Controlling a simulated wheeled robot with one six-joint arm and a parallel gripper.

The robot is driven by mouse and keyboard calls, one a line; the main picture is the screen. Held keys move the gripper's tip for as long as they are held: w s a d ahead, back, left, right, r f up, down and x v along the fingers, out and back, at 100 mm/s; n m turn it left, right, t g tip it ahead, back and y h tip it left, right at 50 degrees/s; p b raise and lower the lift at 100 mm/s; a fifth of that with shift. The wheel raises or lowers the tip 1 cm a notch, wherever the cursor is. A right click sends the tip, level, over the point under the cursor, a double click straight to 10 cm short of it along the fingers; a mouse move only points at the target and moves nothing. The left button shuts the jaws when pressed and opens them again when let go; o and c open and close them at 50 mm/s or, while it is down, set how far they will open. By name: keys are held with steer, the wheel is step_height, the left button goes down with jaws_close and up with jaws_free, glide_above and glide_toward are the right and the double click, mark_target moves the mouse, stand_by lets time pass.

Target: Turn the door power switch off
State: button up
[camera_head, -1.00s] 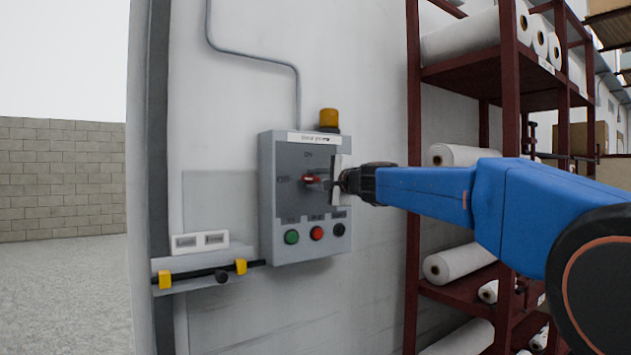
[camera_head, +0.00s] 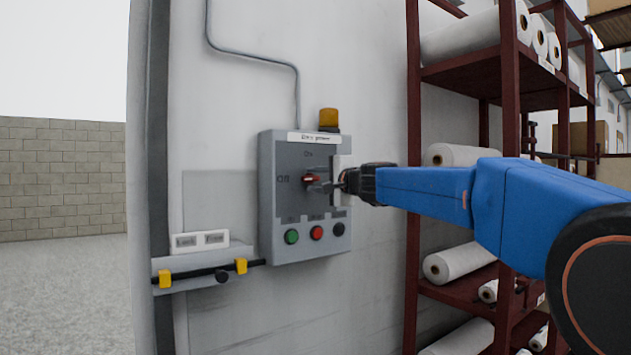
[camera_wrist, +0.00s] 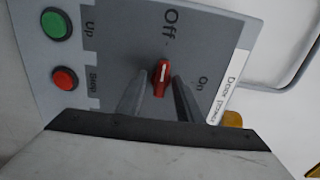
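The door power switch is a red rotary knob (camera_head: 311,177) on a grey control box (camera_head: 268,215). In the wrist view the red knob (camera_wrist: 161,79) has its white mark lined up toward the word "Off"; "On" is to the right. My gripper (camera_head: 326,186) is at the box face, reaching in from the right. In the wrist view my gripper's two fingers (camera_wrist: 158,88) lie on either side of the knob's lower end. Narrow gaps seem to show between fingers and knob, so it looks open and not clamped. Contact cannot be made out.
Green (camera_head: 291,236), red (camera_head: 317,233) and black (camera_head: 338,229) buttons sit below the knob. An amber lamp (camera_head: 329,118) tops the box. A bar latch (camera_head: 205,278) is at lower left. A red rack (camera_head: 413,150) with white rolls stands at right.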

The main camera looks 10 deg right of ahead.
steer(key=shift+s, duration=0.1)
steer(key=v, duration=1.7)
steer(key=shift+d, duration=0.1)
steer(key=s+a+f+n+g, duration=0.25)
steer(key=s+f, duration=0.35)
steer(key=f, duration=0.3)
steer(key=s+a+f+n+g+h, duration=0.1)
steer(key=s+a+f+n+g, duration=0.15)
steer(key=s+f, duration=0.45)
steer(key=s+a+f+n+g, duration=0.1)
steer(key=s+f+n+g, duration=0.25)
steer(key=f, duration=0.65)
steer(key=s+d+f+n+g+h, duration=0.2)
steer(key=s+d+f, duration=0.1)
steer(key=s+f, duration=0.5)
steer(key=s+d+f+n+g+h, duration=0.1)
steer(key=s+d+f+n+h, duration=0.2)
steer(key=s+f, duration=0.5)
step_height(320, 180, down, 4)
steer(key=shift+s+d+g, duration=0.35)
steer(key=shift+s+d, duration=0.05)
